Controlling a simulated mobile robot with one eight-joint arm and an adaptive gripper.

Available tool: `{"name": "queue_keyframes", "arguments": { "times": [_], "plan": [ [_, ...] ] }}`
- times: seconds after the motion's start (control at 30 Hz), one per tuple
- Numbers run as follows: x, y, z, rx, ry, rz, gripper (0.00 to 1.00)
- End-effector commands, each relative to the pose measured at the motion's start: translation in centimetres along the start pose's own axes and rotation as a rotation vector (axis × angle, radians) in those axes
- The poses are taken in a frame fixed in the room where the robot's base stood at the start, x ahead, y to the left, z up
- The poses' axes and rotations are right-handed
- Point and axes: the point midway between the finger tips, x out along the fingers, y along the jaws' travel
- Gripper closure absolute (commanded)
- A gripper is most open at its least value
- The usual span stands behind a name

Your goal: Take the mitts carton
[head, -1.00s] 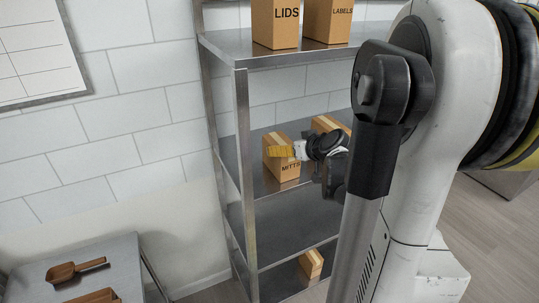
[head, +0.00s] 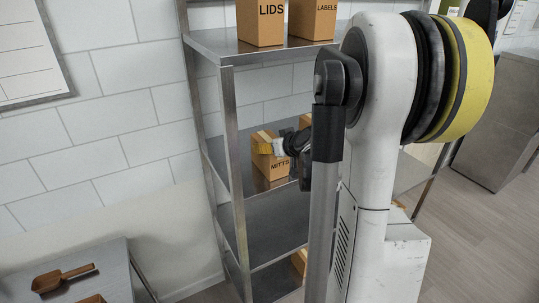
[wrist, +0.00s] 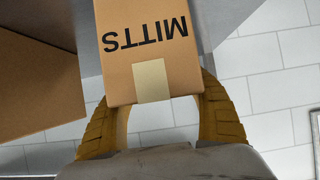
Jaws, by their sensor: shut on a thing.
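The mitts carton (head: 271,169) is a brown box with black MITTS lettering and a paler tape strip. It is at the middle shelf of the metal rack; I cannot tell whether it touches the shelf. My gripper (head: 268,147) is shut on it near its top, with yellow fingers. In the wrist view the carton (wrist: 150,45) sits between the two curved fingers of my gripper (wrist: 158,98), one on each side. My arm hides part of the shelf to the right.
Another brown carton (head: 305,121) stands close behind, and a large one fills the left of the wrist view (wrist: 35,90). LIDS (head: 261,22) and LABELS (head: 313,20) cartons stand on the shelf above. A rack post (head: 232,150) is just left. A side table (head: 110,262) holds a wooden scoop (head: 63,277).

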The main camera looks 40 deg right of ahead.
Motion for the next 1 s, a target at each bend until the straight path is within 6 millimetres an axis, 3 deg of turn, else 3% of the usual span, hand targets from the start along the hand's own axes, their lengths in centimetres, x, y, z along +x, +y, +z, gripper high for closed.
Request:
{"name": "queue_keyframes", "arguments": {
  "times": [0.27,0.5,0.7,1.0],
  "plan": [
    [-0.7,0.0,-1.2,0.000,0.001,0.000,0.75],
    [-3.1,0.0,-5.7,0.000,0.000,0.000,0.75],
    [-4.5,0.0,-8.3,0.000,0.000,0.000,0.75],
    [-4.8,0.0,-8.8,0.000,0.000,0.000,0.75]
  ]
}}
